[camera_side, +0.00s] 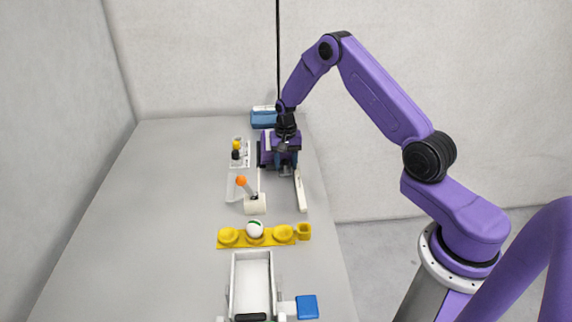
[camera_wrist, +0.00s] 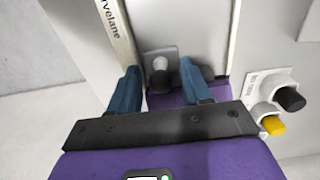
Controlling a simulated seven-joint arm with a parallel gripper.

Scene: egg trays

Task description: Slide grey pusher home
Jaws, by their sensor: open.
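The grey pusher (camera_wrist: 157,60) shows in the wrist view as a grey plate with a rounded knob, in a light lane beside a rail lettered "rvelane". In the side view it is a small grey shape (camera_side: 286,171) just below my gripper (camera_side: 285,158). In the wrist view my gripper (camera_wrist: 160,82) is open, with its two blue fingers on either side of the knob. I cannot tell whether either finger touches it. A dark rounded part lies right of the knob, partly hidden by the right finger.
The white rail (camera_side: 301,192) runs toward the front. A panel with yellow and black knobs (camera_side: 237,160) and an orange-tipped lever (camera_side: 241,181) stand left. A yellow egg tray (camera_side: 270,238) holding a white egg (camera_side: 254,229) and a white bin (camera_side: 235,283) lie in front. The table's left is clear.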

